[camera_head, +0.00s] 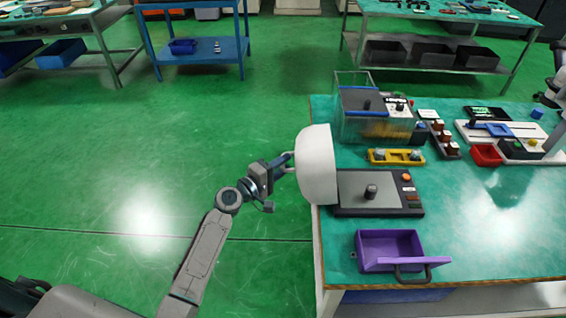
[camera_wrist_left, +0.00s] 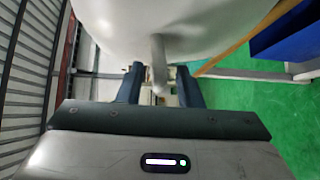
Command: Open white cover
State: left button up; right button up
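The white cover (camera_head: 317,165) stands swung up on its side at the left edge of the dark device base (camera_head: 380,192), whose top with a small dark knob (camera_head: 371,191) is exposed. The cover's rounded outside faces left and carries a handle. The cover also fills the top of the left wrist view (camera_wrist_left: 180,25), with the handle (camera_wrist_left: 158,70) below it. My left gripper (camera_head: 284,161) is at the handle, beyond the table's left edge. Its two fingers (camera_wrist_left: 158,85) stand apart on both sides of the handle, with gaps visible. My right gripper is not in view.
A purple open box (camera_head: 390,246) sits in front of the base. A yellow holder (camera_head: 396,157) and a clear-walled case (camera_head: 375,112) stand behind it. Red and blue parts lie farther right on the green table (camera_head: 480,220). The floor left of the table is clear.

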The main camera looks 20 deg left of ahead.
pick_arm(q)
jog(key=shift+w+d, duration=0.1)
jog(key=shift+w, duration=0.05)
jog(key=shift+c, duration=0.4)
grip_shut()
jog(key=shift+m+g, duration=0.4)
jog(key=shift+g, duration=0.1)
jog(key=d+r+p, duration=0.1)
jog(key=p, duration=0.1)
jog(key=d+r+p, duration=0.2)
jog(key=p, duration=0.1)
jog(key=shift+w+r, duration=0.2)
jog(key=shift+w, duration=0.2)
